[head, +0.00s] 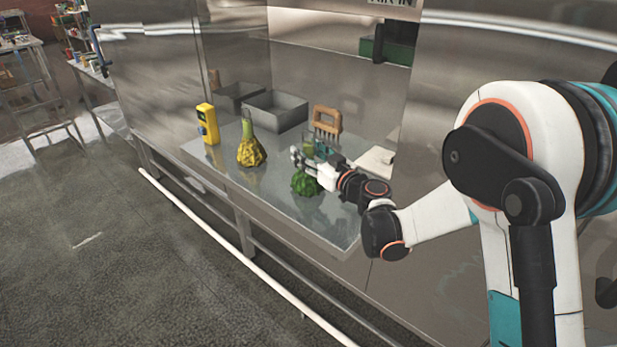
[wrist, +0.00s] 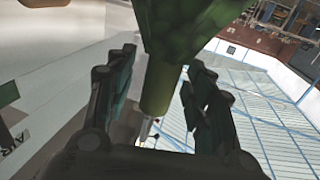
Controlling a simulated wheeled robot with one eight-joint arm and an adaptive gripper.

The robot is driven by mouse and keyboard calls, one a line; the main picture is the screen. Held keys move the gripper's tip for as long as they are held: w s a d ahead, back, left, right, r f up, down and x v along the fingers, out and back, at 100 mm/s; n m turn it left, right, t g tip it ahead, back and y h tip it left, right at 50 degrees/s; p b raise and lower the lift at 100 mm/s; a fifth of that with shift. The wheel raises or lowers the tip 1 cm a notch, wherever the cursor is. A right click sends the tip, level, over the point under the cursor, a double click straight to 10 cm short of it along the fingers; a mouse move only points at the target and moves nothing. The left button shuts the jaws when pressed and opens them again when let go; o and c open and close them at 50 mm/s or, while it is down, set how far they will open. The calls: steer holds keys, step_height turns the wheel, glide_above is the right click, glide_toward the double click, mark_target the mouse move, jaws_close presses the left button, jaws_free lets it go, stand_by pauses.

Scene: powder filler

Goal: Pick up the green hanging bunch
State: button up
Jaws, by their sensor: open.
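The green bunch (head: 306,183) is a rounded, knobbly green thing at the front of the metal work surface in the head view. My gripper (head: 303,160) is right at it, just above and behind it in the picture, and partly overlaps it. In the wrist view, a green body (wrist: 190,28) fills the top middle and narrows to a thick olive stem (wrist: 159,88). The two dark fingers of my gripper (wrist: 163,95) stand apart on either side of this stem. Gaps show between stem and fingers, so it is not gripped. The fingertips are hard to make out in the head view.
A yellow warty gourd (head: 251,150) with a green neck stands to the left. A yellow device (head: 207,124), a grey bin (head: 275,112) and a brown brush-like thing (head: 327,121) stand farther back. A pale flat item (head: 375,161) lies right of my gripper. The surface's front edge is close.

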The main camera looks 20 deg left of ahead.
steer(key=shift+c, duration=0.6)
jaws_close()
steer(key=shift+r, duration=0.1)
